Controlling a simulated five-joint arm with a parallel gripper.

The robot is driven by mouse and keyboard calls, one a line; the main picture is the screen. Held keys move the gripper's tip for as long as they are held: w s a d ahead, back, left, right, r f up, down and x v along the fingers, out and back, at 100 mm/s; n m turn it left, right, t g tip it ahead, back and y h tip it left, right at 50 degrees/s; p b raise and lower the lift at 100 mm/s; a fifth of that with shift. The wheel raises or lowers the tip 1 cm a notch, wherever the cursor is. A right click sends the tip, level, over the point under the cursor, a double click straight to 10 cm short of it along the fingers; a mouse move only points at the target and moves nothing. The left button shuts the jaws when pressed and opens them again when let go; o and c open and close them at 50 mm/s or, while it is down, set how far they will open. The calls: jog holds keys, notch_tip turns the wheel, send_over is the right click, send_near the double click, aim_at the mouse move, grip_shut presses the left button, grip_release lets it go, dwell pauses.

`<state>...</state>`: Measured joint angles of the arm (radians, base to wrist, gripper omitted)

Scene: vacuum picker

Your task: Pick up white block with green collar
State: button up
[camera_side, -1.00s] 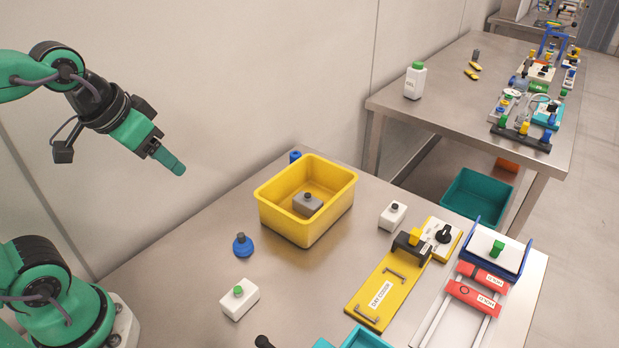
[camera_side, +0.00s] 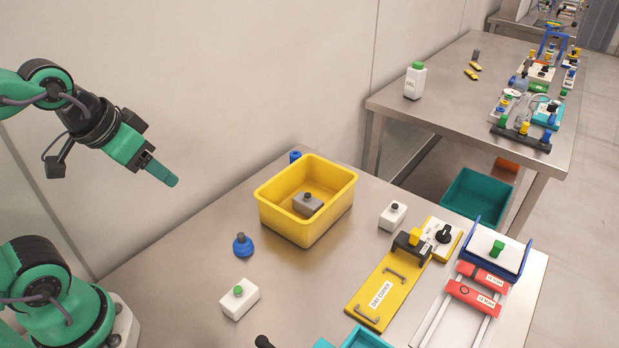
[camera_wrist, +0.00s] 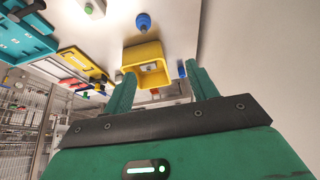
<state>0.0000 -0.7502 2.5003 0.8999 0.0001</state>
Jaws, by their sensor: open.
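The white block with a green knob-like collar (camera_side: 239,299) sits on the steel table at the front left in the side view. It also shows at the top of the wrist view (camera_wrist: 92,8). My gripper (camera_side: 172,180) is in the air above and to the left of the block, well apart from it. In the wrist view my gripper's two fingers (camera_wrist: 157,84) stand apart with nothing held between them.
A yellow bin (camera_side: 280,220) with a grey block (camera_side: 307,206) inside stands behind the block. A blue round piece (camera_side: 242,246) lies between them. A white block with a dark knob (camera_side: 393,216) and a yellow fixture (camera_side: 378,292) are to the right. Bare table surrounds the green-topped block.

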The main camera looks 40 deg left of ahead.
jog(key=shift+o, duration=0.6)
jog(key=shift+d, duration=0.1)
jog(key=n+g, duration=0.2)
jog(key=g, duration=0.3)
send_over(238, 292)
jog(key=f, duration=1.5)
jog(key=shift+w+a, duration=0.25)
jog(key=shift+a, duration=0.05)
jog(key=shift+s+d+f+g, duration=0.2)
jog(key=shift+d+f+g, duration=0.15)
jog(key=shift+f, duration=0.25)
jog(key=shift+f, duration=0.1)
jog(key=shift+f, duration=1.2)
